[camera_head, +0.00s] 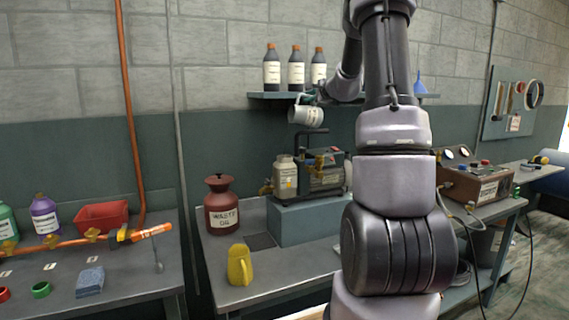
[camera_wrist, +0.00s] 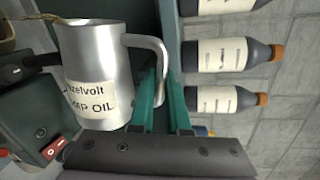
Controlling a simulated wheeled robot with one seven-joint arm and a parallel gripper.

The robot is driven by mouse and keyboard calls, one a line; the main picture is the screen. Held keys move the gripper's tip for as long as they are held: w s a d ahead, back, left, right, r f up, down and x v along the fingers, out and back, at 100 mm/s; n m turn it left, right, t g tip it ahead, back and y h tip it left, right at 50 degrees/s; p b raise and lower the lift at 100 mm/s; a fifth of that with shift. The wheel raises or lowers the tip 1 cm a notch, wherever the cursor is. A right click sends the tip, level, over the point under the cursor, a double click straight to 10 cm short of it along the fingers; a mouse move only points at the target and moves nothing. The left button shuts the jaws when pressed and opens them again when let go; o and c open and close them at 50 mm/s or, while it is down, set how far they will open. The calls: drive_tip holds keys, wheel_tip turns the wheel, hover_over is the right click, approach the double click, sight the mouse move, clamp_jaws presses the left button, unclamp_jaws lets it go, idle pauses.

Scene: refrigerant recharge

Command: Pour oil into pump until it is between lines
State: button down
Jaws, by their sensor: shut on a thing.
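A silver metal jug labelled "PUMP OIL" (camera_wrist: 95,75) is held by its handle in my gripper (camera_wrist: 165,95). In the head view the jug (camera_head: 306,115) is tipped well over, in the air above the pump. My gripper (camera_head: 318,98) is at the jug's right side, partly hidden by my arm. The dark pump (camera_head: 325,178) stands below on a blue-grey block. A thin yellowish streak shows at the jug's rim in the wrist view; I cannot tell whether it is oil. The pump's level lines and oil level cannot be made out.
A shelf (camera_head: 270,96) with several dark bottles (camera_head: 296,70) is close behind the jug. A red waste oil can (camera_head: 221,207) and a yellow jug (camera_head: 239,265) stand on the bench (camera_head: 225,292). A gauge box (camera_head: 475,182) is at the right.

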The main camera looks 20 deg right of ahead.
drive_tip(key=shift+a, duration=0.1)
idle(0.5)
drive_tip(key=shift+s+d+r+m, duration=0.1)
drive_tip(key=shift+d+m, duration=0.6)
drive_tip(key=shift+d, duration=0.4)
drive_tip(key=shift+d+m+y, duration=0.25)
drive_tip(key=shift+m+y, duration=0.15)
drive_tip(key=shift+m, duration=0.1)
drive_tip(key=shift+a, duration=0.15)
drive_tip(key=shift+d+m+y, duration=0.3)
drive_tip(key=shift+d+m, duration=0.2)
drive_tip(key=shift+m, duration=0.7)
drive_tip(key=shift+f, duration=0.2)
